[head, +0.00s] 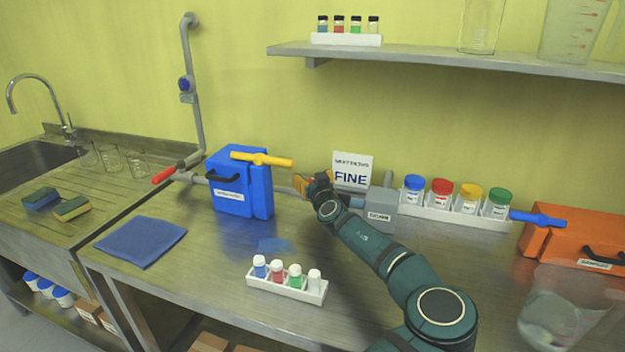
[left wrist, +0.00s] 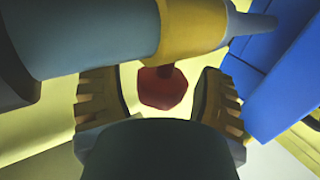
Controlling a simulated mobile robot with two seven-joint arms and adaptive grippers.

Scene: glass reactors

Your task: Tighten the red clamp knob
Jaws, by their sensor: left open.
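The red clamp knob (left wrist: 163,87) shows in the left wrist view as a dark red faceted knob below a yellow collar (left wrist: 192,30) on a grey-blue pipe (left wrist: 85,35). My left gripper (left wrist: 160,78) is open, with one ribbed finger on each side of the knob. Gaps show between both fingers and the knob. My right gripper is not in view.
A blue box (head: 228,192) with a yellow-handled valve (head: 262,159) stands left of the gripper. A grey block (head: 381,213) and a sign (head: 351,171) are close on its right. A vial rack (head: 287,289) stands in front. A blue cloth (head: 140,241) lies at left.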

